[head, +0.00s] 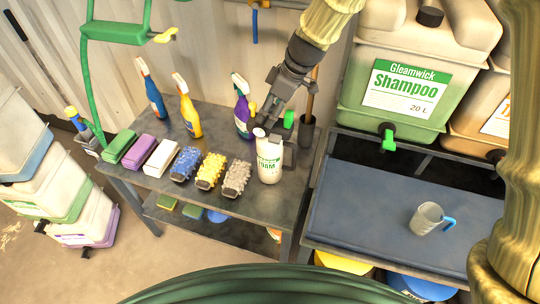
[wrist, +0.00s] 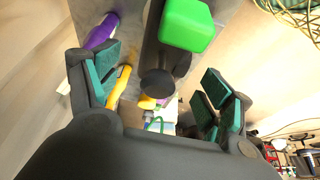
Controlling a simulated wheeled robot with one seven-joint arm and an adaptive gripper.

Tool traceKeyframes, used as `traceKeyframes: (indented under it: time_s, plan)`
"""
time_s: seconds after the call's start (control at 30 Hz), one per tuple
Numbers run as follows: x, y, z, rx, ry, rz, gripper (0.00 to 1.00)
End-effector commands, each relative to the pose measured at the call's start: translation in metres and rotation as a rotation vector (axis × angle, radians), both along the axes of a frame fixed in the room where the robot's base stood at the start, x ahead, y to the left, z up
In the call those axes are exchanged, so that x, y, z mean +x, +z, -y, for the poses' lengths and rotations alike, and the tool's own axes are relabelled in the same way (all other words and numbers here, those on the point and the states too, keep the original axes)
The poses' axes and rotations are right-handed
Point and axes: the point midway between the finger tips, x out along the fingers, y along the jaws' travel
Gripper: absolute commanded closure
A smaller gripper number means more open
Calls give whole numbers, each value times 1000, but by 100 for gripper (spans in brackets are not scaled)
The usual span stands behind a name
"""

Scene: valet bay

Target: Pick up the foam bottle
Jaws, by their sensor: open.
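The foam bottle (head: 269,162) is white with a green-lettered label and stands upright near the front right corner of the grey bench. My gripper (head: 274,127) points down from above, close behind and over the bottle's top in the head view. In the wrist view my gripper (wrist: 160,92) is open, its teal-padded fingers spread apart. A dark round piece shows between the fingers; I cannot tell whether it belongs to the bottle. The bottle's body is not clearly seen there, and whether a finger touches it cannot be told.
Purple (head: 242,107), yellow (head: 190,117) and blue (head: 154,98) spray bottles stand behind. Several brushes and blocks line the bench (head: 215,205) left of the bottle. A jug (head: 427,217) stands on the right-hand blue surface.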

Motion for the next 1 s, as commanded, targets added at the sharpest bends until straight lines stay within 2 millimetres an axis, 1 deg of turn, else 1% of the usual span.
traceKeyframes:
  time_s: [0.4,0.57,0.8,0.87,1.0]
  plan:
    - [1,-37,-12,1,-1,-2,20]
    - [2,-44,-14,0,-1,-1,20]
    - [2,-44,-15,0,-1,0,20]
    - [2,-44,-15,0,-1,0,31]
    - [2,-44,-15,1,-1,0,56]
